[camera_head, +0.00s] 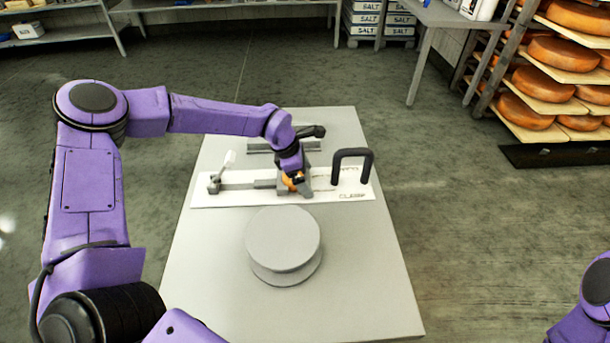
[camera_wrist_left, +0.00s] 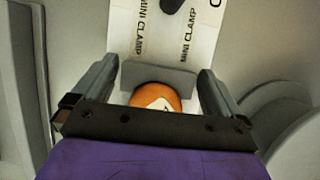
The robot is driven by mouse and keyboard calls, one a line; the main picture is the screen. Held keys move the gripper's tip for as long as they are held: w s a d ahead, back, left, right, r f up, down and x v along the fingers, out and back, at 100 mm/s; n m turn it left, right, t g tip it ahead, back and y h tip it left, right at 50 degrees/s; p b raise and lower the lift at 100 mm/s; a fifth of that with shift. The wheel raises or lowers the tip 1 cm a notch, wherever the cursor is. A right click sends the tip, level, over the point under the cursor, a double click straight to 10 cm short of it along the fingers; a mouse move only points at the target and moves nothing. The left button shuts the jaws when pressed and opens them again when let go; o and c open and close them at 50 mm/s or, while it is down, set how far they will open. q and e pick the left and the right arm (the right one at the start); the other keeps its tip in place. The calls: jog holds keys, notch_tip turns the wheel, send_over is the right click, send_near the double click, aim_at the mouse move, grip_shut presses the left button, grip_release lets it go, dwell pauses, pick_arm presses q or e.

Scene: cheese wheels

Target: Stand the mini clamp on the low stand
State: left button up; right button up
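The mini clamp appears as a grey bar (camera_head: 240,185) with an orange part (camera_head: 290,181), on a white board printed "MINI CLAMP" (camera_head: 330,190). My left gripper (camera_head: 294,184) is over the orange part. In the left wrist view its two fingers (camera_wrist_left: 157,92) stand apart, one on each side of the orange part (camera_wrist_left: 157,97), with a gap visible at both sides. A grey plate (camera_wrist_left: 158,78) lies just beyond it. The low stand (camera_head: 283,238), a round grey disc on a base, is empty in front of the board. My right gripper is out of view.
A black arched handle (camera_head: 352,160) rises at the board's right end. A grey rail-like object (camera_head: 262,148) lies behind the board. The grey table (camera_head: 360,290) is clear around the stand. Cheese racks (camera_head: 555,85) stand at the far right.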

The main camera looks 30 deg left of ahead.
pick_arm(q)
jog(key=shift+r, duration=0.2)
jog(key=p+v, duration=0.2)
jog(key=v, duration=1)
dwell(1.3)
